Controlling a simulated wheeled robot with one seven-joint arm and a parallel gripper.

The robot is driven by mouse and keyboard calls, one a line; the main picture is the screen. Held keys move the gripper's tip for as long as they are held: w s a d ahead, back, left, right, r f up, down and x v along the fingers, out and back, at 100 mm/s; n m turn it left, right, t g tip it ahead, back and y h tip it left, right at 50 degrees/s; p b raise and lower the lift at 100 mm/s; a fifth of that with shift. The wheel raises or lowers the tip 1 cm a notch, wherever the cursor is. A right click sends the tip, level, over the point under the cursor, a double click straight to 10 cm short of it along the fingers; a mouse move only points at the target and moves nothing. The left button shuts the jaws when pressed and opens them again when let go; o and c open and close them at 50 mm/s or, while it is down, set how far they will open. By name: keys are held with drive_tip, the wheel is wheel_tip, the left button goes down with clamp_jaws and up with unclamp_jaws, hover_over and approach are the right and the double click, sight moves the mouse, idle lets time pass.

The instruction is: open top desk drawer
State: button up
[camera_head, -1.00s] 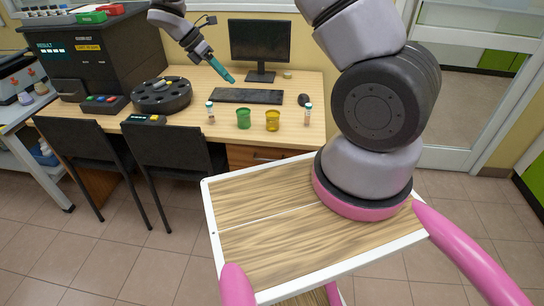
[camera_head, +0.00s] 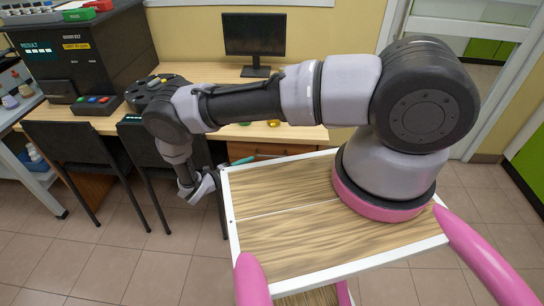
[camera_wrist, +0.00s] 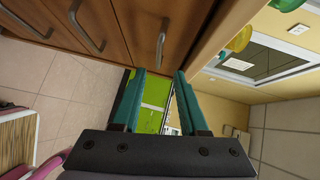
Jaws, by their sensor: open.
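The wooden desk's drawer unit shows in the wrist view, turned on its side. The top drawer (camera_wrist: 140,18) is the one beside the desktop edge, with a metal bar handle (camera_wrist: 162,42). Its front looks flush, so it appears closed. My gripper (camera_wrist: 160,74) is open and empty, its two teal fingers pointing towards the drawer fronts. The top drawer's handle lies just beyond the gap between the fingertips, apart from them. In the head view, a teal finger of my gripper (camera_head: 242,161) shows low beside the drawer unit (camera_head: 268,149), which my tabletop partly hides.
Lower drawers have their own handles (camera_wrist: 88,28). On the desk stand a monitor (camera_head: 254,40) and a green and a yellow cup (camera_wrist: 238,38), mostly hidden by my arm in the head view. Two black chairs (camera_head: 70,143) stand at left.

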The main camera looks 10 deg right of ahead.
sight(269, 156)
drive_tip(key=x, duration=1.1)
drive_tip(key=shift+f, duration=0.1)
drive_tip(key=shift+s, duration=0.1)
clamp_jaws()
drive_tip(key=shift+a, duration=0.1)
idle(0.9)
